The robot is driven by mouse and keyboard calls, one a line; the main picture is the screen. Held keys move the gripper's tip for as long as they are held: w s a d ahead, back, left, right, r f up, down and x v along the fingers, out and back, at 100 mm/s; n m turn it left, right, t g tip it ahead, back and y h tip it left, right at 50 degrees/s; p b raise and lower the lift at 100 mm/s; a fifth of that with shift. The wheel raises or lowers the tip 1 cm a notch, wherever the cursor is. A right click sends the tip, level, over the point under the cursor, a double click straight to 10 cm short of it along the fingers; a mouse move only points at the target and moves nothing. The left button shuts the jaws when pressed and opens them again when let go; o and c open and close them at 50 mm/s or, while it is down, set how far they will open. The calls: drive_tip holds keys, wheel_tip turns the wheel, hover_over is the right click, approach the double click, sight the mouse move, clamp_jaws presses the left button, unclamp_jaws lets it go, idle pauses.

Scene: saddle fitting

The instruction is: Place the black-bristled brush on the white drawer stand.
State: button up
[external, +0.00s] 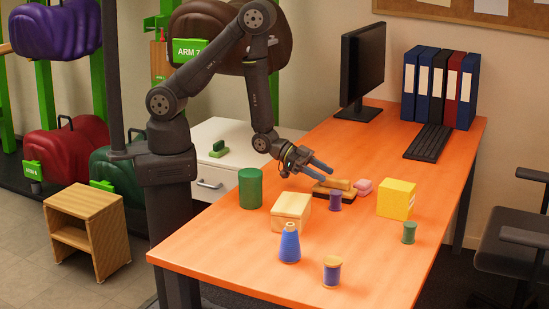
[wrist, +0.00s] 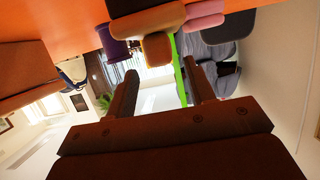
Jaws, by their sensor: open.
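The black-bristled brush (external: 347,195) lies on the orange table, with a tan wooden top over a dark base. In the external view it is below and just beyond my gripper's fingertips, partly hidden by a purple spool. In the wrist view a brown and dark block, which seems to be the brush (wrist: 148,22), is at the top edge beyond the fingers. My gripper (external: 328,170) is open and empty, its fingers apart in the wrist view (wrist: 163,82). The white drawer stand (external: 218,178) is behind the table's left edge, with a small green object on top.
The purple spool (external: 335,202) and pink block (external: 363,187) are close to the brush. A tan-lidded box (external: 291,211), green can (external: 250,188), yellow box (external: 396,200), blue cone (external: 290,245) and other spools stand around. The stand's top (external: 232,134) has bare room.

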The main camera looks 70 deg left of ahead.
sight(334, 178)
drive_tip(key=x, duration=0.5)
drive_tip(key=shift+w+a, duration=0.1)
drive_tip(key=shift+w, duration=0.15)
drive_tip(key=shift+c, duration=0.2)
clamp_jaws()
